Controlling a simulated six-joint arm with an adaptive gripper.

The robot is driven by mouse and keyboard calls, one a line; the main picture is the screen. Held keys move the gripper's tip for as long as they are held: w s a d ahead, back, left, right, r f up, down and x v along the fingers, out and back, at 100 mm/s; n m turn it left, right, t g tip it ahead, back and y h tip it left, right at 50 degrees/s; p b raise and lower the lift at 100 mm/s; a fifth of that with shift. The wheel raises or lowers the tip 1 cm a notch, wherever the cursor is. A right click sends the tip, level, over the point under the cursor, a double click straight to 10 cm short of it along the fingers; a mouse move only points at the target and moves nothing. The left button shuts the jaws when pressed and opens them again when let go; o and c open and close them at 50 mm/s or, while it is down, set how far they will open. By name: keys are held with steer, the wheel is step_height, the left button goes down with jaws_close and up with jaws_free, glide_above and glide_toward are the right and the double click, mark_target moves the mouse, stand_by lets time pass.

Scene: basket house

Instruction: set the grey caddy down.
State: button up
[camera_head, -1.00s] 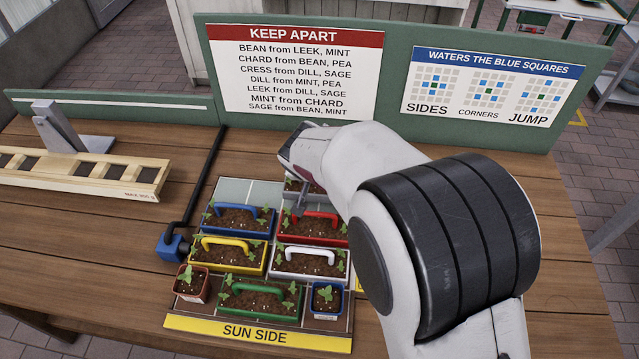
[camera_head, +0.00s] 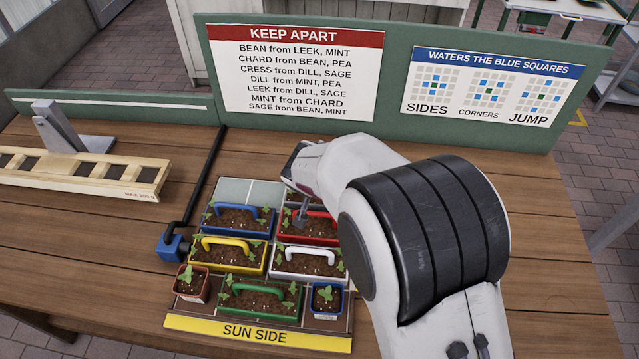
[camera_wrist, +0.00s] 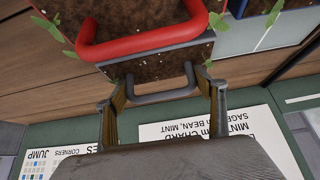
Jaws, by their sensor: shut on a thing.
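The grey caddy sits behind the red caddy (camera_head: 308,230), at the back right of the planting tray. In the head view my arm hides most of it. In the wrist view its soil (camera_wrist: 143,68) and its dark grey handle (camera_wrist: 165,97) show close to the red caddy's handle. My gripper (camera_wrist: 164,92) is shut on the grey handle, one finger at each side; a finger also shows in the head view (camera_head: 300,214). The caddy looks about level and close alongside the red one. Whether its base touches the tray is hidden.
Blue (camera_head: 239,219), yellow (camera_head: 229,254), white (camera_head: 310,262) and green (camera_head: 258,299) caddies fill nearby spaces. Small red (camera_head: 192,284) and blue (camera_head: 327,298) pots stand in front. A bare pale space (camera_head: 234,190) lies at the back left. A green board (camera_head: 400,120) stands behind.

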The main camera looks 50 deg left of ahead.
steer(key=o, duration=1.3)
steer(key=shift+r, duration=0.15)
steer(key=shift+v, duration=1.2)
steer(key=v, duration=0.9)
steer(key=shift+r, duration=0.3)
steer(key=shift+s+d, duration=0.1)
steer(key=shift+d, duration=0.05)
